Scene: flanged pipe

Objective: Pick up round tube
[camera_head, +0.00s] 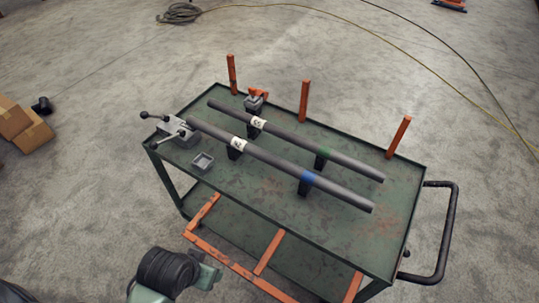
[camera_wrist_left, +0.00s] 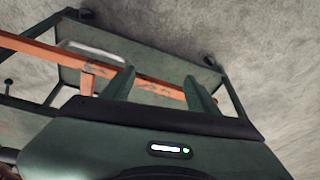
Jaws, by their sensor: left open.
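Two dark round tubes lie side by side on black supports on the green cart top. The near tube (camera_head: 275,160), in the head view, has a white label and a blue band; its left end meets a grey clamp (camera_head: 176,129). The far tube (camera_head: 300,142) has a white label and a green band. My left gripper (camera_head: 213,268) is low at the cart's near side, apart from both tubes. In the left wrist view its two green fingers (camera_wrist_left: 160,85) are spread with nothing between them. My right gripper is not in view.
The cart (camera_head: 262,195) has a raised rim, orange posts (camera_head: 304,101) along its far edge and a black handle (camera_head: 447,235) at right. Orange bars (camera_head: 268,252) run below the top.

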